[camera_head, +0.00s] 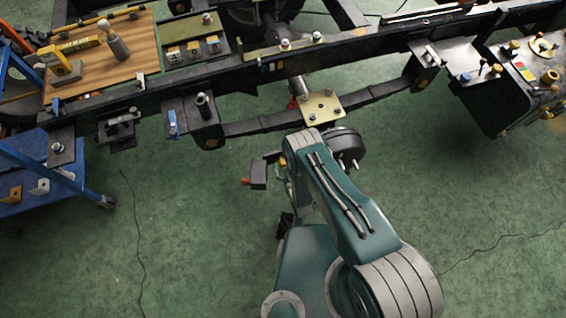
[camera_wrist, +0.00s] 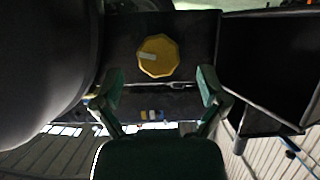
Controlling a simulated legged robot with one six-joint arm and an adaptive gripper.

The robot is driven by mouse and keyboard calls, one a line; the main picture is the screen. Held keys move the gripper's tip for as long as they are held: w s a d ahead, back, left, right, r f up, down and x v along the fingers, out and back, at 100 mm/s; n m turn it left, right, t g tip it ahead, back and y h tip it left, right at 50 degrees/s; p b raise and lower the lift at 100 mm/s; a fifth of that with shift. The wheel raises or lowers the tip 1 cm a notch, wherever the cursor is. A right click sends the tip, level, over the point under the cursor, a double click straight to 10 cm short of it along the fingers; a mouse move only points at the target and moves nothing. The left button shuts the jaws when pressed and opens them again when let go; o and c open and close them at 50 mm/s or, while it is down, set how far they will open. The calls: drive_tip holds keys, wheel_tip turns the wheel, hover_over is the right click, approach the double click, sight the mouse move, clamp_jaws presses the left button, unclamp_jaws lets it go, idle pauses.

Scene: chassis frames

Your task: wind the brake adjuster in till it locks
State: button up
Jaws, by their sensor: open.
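In the wrist view, a yellow many-sided knob (camera_wrist: 158,56), which looks like the brake adjuster, sits on a dark block (camera_wrist: 200,35). A pale bar-shaped mark lies on its face, left of centre and nearly level. My gripper (camera_wrist: 161,76) is open, with one green finger on each side of the knob's lower part in the picture. Gaps show between the fingers and the knob, and nothing is held. I cannot tell how far the fingertips are from it in depth.
A large dark rounded body (camera_wrist: 45,65) fills the wrist view's left side, close to the left finger. The chassis rail (camera_head: 230,85) and leaf spring (camera_head: 375,92) cross beyond my arm. A blue cart (camera_head: 85,185) stands at left.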

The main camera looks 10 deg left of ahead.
sight(284, 165)
drive_tip(key=x, duration=0.3)
drive_tip(key=shift+w+d, duration=0.15)
drive_tip(key=shift+w+a+f, duration=0.25)
drive_tip(key=shift+a, duration=0.25)
drive_tip(key=shift+d+r, duration=0.1)
drive_tip(key=shift+d, duration=0.1)
drive_tip(key=c, duration=1.1)
